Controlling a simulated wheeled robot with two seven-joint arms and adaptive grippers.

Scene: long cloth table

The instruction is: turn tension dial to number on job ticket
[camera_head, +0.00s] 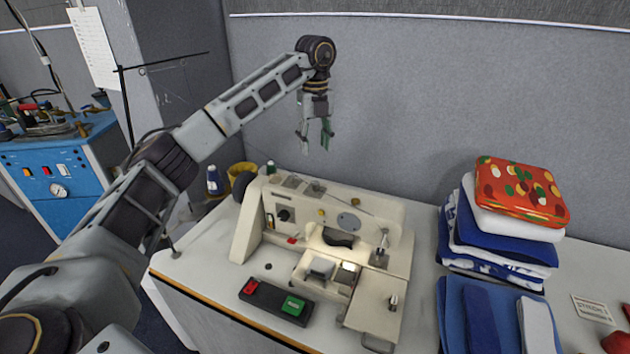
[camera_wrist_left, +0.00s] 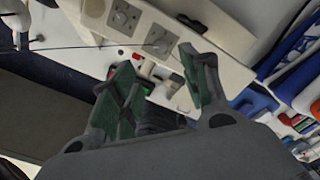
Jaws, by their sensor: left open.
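A white sewing machine (camera_head: 322,222) stands on the table in the head view. A dark round knob (camera_head: 285,214) is on the left of its front face, and two small square plates with knobs (camera_head: 315,188) are on top. Plates with knobs also show in the left wrist view (camera_wrist_left: 123,17). I cannot tell which of these is the tension dial, and no numbers are readable. A small printed card (camera_head: 592,309), perhaps the job ticket, lies at the right; its print is too small to read fully. My left gripper (camera_head: 316,143) is open and empty, above and behind the machine, pointing down.
A black box with red and green buttons (camera_head: 276,303) lies before the machine. Folded cloth stacks (camera_head: 500,240) stand to its right. Thread spools (camera_head: 213,181) stand behind it at left. A grey partition (camera_head: 430,100) rises behind; a blue cabinet (camera_head: 57,180) is far left.

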